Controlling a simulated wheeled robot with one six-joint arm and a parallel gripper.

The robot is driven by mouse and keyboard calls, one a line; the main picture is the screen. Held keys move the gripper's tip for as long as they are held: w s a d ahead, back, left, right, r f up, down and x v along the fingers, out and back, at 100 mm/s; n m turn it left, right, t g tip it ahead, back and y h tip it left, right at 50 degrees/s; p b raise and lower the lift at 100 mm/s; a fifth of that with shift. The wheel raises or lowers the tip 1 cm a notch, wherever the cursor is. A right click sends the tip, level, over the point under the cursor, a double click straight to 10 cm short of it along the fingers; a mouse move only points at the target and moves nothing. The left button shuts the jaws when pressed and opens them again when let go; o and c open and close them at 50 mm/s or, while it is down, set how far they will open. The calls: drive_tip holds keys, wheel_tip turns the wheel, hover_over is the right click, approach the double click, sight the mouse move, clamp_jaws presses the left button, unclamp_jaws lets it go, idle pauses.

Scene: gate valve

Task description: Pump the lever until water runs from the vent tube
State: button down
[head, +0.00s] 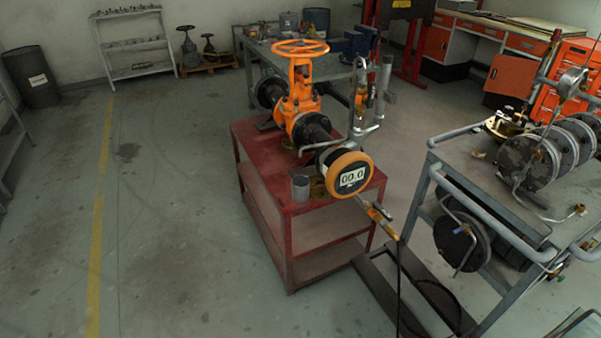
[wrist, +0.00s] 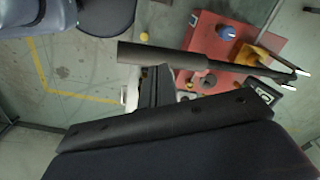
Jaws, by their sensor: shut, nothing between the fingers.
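The orange gate valve (head: 299,95) stands on a red cart (head: 277,193) in the head view. A thin bent metal tube (head: 318,147), which looks like the vent tube, comes off the valve's near side above a grey cup (head: 300,188). No water shows at it. A gauge with an orange rim (head: 348,172) reads 00.0. In the wrist view a long black handle (wrist: 160,55), probably the lever, crosses in front of my gripper (wrist: 155,72). The fingers look shut and empty beside the handle; contact is unclear. My gripper is not in the head view.
A workbench (head: 257,60) is behind. The floor on the left (head: 160,200) is clear.

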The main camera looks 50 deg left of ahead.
drive_tip(key=shift+f, duration=0.1)
wheel_tip(320, 180, down, 14)
drive_tip(key=b, duration=0.9)
drive_tip(key=shift+f, duration=0.25)
wheel_tip(320, 180, up, 13)
drive_tip(key=p, duration=1.1)
drive_tip(key=shift+f, duration=0.25)
